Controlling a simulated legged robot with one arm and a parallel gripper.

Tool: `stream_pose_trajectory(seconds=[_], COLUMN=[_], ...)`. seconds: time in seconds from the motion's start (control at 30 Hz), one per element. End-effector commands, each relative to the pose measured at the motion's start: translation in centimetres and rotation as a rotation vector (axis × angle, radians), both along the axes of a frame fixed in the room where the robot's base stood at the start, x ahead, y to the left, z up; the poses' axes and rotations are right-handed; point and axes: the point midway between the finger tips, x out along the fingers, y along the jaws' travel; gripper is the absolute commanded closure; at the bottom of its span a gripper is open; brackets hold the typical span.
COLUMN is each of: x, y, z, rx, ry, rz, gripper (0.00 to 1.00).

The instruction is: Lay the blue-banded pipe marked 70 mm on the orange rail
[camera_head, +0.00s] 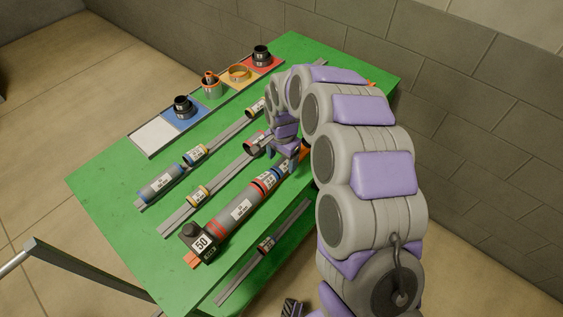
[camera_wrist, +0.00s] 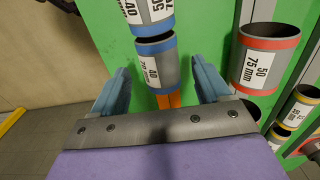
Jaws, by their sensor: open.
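A short grey blue-banded pipe (camera_wrist: 158,72) has a white label that seems to read 40 and 70 mm. It lies along the orange rail (camera_wrist: 168,100), which shows just below it in the wrist view. My gripper (camera_wrist: 162,74) is open, with one blue finger on each side of this pipe and gaps visible. Another blue-banded pipe (camera_wrist: 148,14) lies end to end with it, touching or nearly so. In the head view my gripper (camera_head: 284,152) is over the orange rail (camera_head: 191,260), partly hiding the short pipe.
A red-banded pipe (camera_wrist: 265,62) marked 50, 75 mm lies right of my gripper. A long red-banded pipe (camera_head: 236,213) and a block (camera_head: 201,243) marked 50 share the orange rail. Grey rails (camera_head: 176,224) run alongside on the green table (camera_head: 95,180). A wall stands behind.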

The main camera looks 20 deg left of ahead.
Motion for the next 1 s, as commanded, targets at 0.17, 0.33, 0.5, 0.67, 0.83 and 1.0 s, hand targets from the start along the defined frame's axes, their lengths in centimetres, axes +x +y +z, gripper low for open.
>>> stream_pose_trajectory(seconds=[0.17,0.33,0.5,0.67,0.83,1.0], x=[0.1,0.1,0.1,0.0,0.0,-0.9], y=[0.0,0.0,-0.1,-0.1,-0.2,-2.4], z=[4.1,7.0,8.4,8.8,8.8,10.5], rx=[0.001,0.003,0.001,0.000,0.001,0.003], ry=[-0.005,-0.005,-0.003,-0.001,0.000,0.008], rz=[0.000,0.000,0.000,0.000,0.001,0.029], gripper=[0.24,0.24,0.24,0.24,0.24,0.24])
